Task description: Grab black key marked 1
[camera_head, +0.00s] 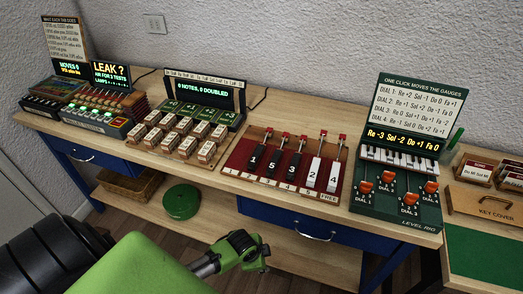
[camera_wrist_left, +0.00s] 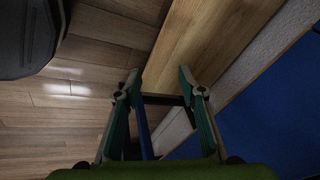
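The black key marked 1 (camera_head: 255,155) stands at the left end of a row of keys in the red tray (camera_head: 231,158) on the bench, in the head view. Beside it to the right are black keys marked 5 (camera_head: 273,161) and 3 (camera_head: 293,166), then white keys marked 2 (camera_head: 313,173) and 4 (camera_head: 333,177). My left gripper (camera_head: 252,250) is below and in front of the bench edge, well apart from the keys. In the left wrist view its fingers (camera_wrist_left: 158,78) are spread with nothing between them. My right gripper is not in view.
A green level rig (camera_head: 423,222) stands right of the tray, and a rack of small blocks (camera_head: 178,143) stands left of it. A blue drawer (camera_head: 310,232) is under the bench top. A round green object (camera_head: 181,201) sits on the lower shelf (camera_head: 225,218).

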